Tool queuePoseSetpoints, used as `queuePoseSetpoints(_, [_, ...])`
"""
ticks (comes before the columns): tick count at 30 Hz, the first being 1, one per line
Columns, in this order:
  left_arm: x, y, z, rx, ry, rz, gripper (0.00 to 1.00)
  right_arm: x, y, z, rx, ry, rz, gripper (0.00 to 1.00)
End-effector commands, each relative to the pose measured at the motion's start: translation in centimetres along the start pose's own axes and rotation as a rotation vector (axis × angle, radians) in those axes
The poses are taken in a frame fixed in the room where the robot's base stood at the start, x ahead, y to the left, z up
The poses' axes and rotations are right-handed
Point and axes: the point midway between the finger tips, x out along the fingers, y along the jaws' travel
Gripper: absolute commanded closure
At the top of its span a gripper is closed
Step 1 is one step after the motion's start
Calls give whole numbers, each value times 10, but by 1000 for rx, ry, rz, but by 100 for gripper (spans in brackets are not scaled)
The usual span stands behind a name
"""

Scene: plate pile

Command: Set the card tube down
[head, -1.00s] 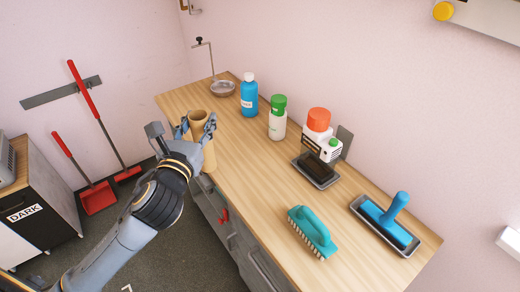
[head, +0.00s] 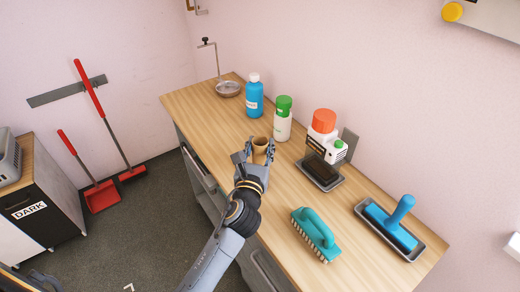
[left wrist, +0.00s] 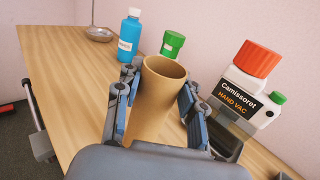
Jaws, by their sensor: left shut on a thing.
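The card tube (left wrist: 158,98) is a tan, hollow cylinder with its open end up. My left gripper (left wrist: 157,112) is shut on it, with one finger on each side. In the head view the tube (head: 261,145) shows between the fingers of my left gripper (head: 258,155), over the middle of the wooden counter (head: 205,105). The tube looks upright. Its lower end is hidden by my gripper, so I cannot tell whether it touches the counter. My right gripper is not in view.
Behind the tube stand a blue bottle (head: 254,97) and a green-capped white bottle (head: 283,118). To the right are an orange-capped white container (head: 322,128), a dark tray (head: 320,175), a teal brush (head: 316,235) and a blue-handled tool (head: 397,220). The counter's left part is mostly clear.

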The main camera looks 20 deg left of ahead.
Motion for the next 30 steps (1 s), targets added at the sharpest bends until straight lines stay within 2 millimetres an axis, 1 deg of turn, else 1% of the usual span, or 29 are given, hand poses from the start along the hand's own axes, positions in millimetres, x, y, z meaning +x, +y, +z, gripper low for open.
queuePoseSetpoints(1, [0,0,-6,-3,2,0,78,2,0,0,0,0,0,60])
queuePoseSetpoints(2, [0,0,-7,-2,1,0,78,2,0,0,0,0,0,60])
queuePoseSetpoints(9, [0,0,-7,-1,-2,-1,78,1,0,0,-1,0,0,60])
queuePoseSetpoints(13, [0,0,-11,0,-1,-1,78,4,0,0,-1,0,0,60])
queuePoseSetpoints(14, [0,0,-10,-1,-1,-1,57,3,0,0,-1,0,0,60])
queuePoseSetpoints(15, [0,0,-9,-1,-1,-1,49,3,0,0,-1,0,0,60])
queuePoseSetpoints(17, [0,0,-9,-1,-1,-1,38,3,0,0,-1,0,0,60])
queuePoseSetpoints(24, [0,0,-9,-1,-1,-1,38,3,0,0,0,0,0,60])
queuePoseSetpoints(27, [0,0,-6,-1,-1,0,38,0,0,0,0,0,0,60])
queuePoseSetpoints(28, [-1,0,-5,-1,-1,-1,38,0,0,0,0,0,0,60])
queuePoseSetpoints(30, [-9,0,-8,0,0,-1,38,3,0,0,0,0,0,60])
